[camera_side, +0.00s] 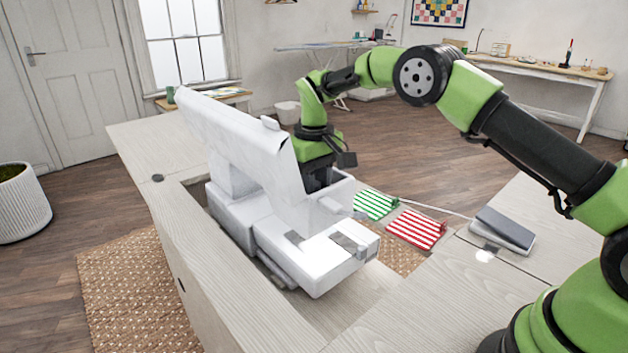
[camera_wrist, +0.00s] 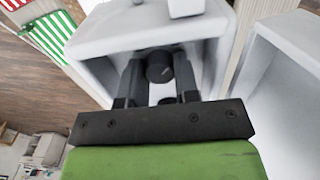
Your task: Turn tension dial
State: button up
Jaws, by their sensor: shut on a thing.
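The white sewing machine (camera_side: 245,150) stands in the cut-out of the pale wooden cabinet. In the side view my gripper (camera_side: 318,178) is at the machine's far side, behind its head, and the fingertips are hidden there. In the wrist view the dark round tension dial (camera_wrist: 159,66) sits in a shaded recess of the white machine body (camera_wrist: 135,30). My gripper's (camera_wrist: 159,72) two dark fingers reach in, one on each side of the dial, and are shut on it. The dial's markings cannot be read.
A green-striped cloth (camera_side: 376,204) and a red-striped cloth (camera_side: 416,229) lie beyond the machine. A dark grey foot pedal-like block (camera_side: 503,228) with a cord rests on the right part of the cabinet top (camera_side: 440,300). The front cabinet surface is clear.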

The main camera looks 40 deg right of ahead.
dwell(0.3)
jog(key=o, duration=0.7)
jog(key=shift+c, duration=0.2)
jog(key=shift+r, duration=0.1)
notch_tip(320, 180, up, 8)
jog(key=shift+r, duration=0.95)
